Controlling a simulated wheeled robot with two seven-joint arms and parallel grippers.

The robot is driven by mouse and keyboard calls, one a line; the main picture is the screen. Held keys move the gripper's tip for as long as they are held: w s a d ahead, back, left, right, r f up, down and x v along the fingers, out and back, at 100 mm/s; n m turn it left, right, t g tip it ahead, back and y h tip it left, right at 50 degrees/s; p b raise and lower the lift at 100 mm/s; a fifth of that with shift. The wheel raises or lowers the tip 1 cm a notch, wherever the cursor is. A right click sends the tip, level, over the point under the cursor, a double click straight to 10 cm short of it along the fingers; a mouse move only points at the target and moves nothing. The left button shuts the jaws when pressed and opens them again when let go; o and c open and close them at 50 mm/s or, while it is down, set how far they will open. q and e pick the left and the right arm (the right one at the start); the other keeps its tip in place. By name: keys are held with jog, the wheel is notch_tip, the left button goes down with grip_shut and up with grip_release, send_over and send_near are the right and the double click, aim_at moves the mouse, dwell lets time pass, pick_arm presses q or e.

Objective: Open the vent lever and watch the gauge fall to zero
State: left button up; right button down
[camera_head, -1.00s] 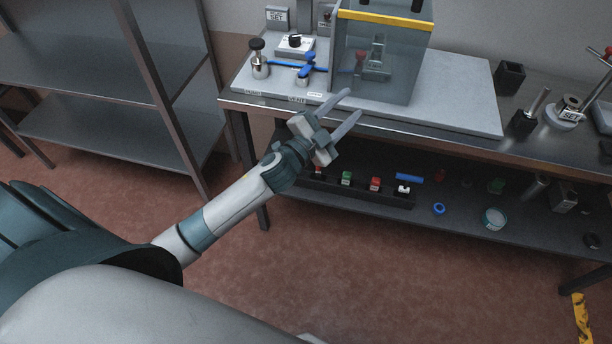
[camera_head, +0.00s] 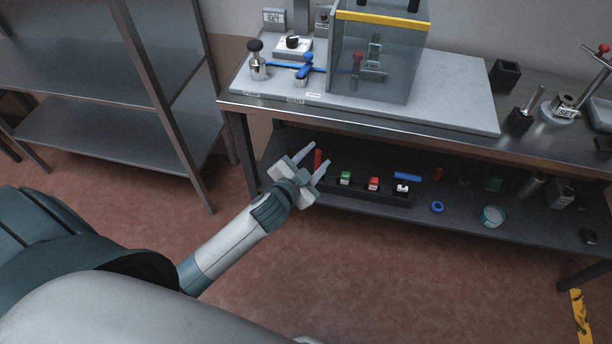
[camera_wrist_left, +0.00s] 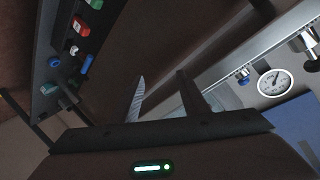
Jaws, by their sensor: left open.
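Two small metal valves stand on the grey slab at the left of the bench: one with a black knob (camera_head: 257,60), one with a blue lever (camera_head: 307,66). A blue bar runs beside them. My left gripper (camera_head: 320,152) is open and empty, below the bench top at the front of the lower shelf, apart from both valves. My right gripper is not in view.
A clear box with a yellow band (camera_head: 384,16) stands on the slab (camera_head: 460,95). The lower shelf (camera_head: 465,185) holds a dark rack (camera_head: 385,197) with coloured pieces, a blue ring (camera_head: 437,207) and a round tin (camera_head: 491,217). A grey shelving unit (camera_head: 100,130) stands left. Open floor lies in front.

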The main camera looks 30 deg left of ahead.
pick_arm(q)
jog(key=shift+n+g, duration=0.6)
jog(key=shift+g, duration=0.2)
jog(key=shift+s+a+f, duration=0.2)
jog(key=shift+s+f, duration=0.65)
jog(key=shift+f, duration=0.3)
jog(key=shift+s+a+f, duration=0.2)
jog(key=shift+s+f, duration=0.65)
jog(key=shift+f, duration=0.25)
